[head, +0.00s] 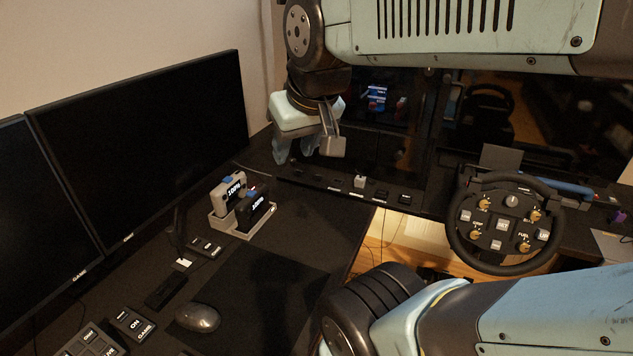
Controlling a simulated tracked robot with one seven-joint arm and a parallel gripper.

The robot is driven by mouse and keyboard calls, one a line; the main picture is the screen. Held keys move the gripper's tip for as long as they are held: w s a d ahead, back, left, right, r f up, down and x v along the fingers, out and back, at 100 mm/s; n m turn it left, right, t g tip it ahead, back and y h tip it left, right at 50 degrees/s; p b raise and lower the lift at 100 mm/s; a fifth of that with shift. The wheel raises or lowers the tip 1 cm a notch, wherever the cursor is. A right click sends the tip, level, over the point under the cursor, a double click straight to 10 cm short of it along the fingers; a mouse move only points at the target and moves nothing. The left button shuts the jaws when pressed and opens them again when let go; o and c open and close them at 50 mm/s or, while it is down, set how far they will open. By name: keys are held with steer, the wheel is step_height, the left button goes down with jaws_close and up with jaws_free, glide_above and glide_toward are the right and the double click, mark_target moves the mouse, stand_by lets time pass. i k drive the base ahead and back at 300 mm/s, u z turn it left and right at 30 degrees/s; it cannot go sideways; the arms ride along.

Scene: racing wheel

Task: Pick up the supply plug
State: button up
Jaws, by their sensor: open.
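No object is clearly readable as the supply plug. A small pale block (360,182) that may be it sits on a dark strip (318,184) along the desk's back edge, among several small dark pieces. My gripper (307,156) hangs over the left part of this strip, pointing down. Its fingers are apart, with nothing visible between them. The pale block is to the right of the gripper and a little lower in the picture, apart from the fingers. The gripper hides part of the strip and the dark glass-fronted case behind it.
Two monitors (150,135) stand at left. A dock (226,226) holds two units reading 100%. A mouse (198,317) and button boxes (130,323) lie in front. A racing wheel (503,222) stands at right. The dark mat (260,300) is mostly clear.

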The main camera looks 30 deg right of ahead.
mark_target(359, 181)
steer(key=z, duration=1.2)
steer(key=i, duration=0.1)
steer(key=u, duration=2.6)
steer(key=k, duration=1.1)
steer(key=z, duration=1.75)
steer(key=i, duration=1)
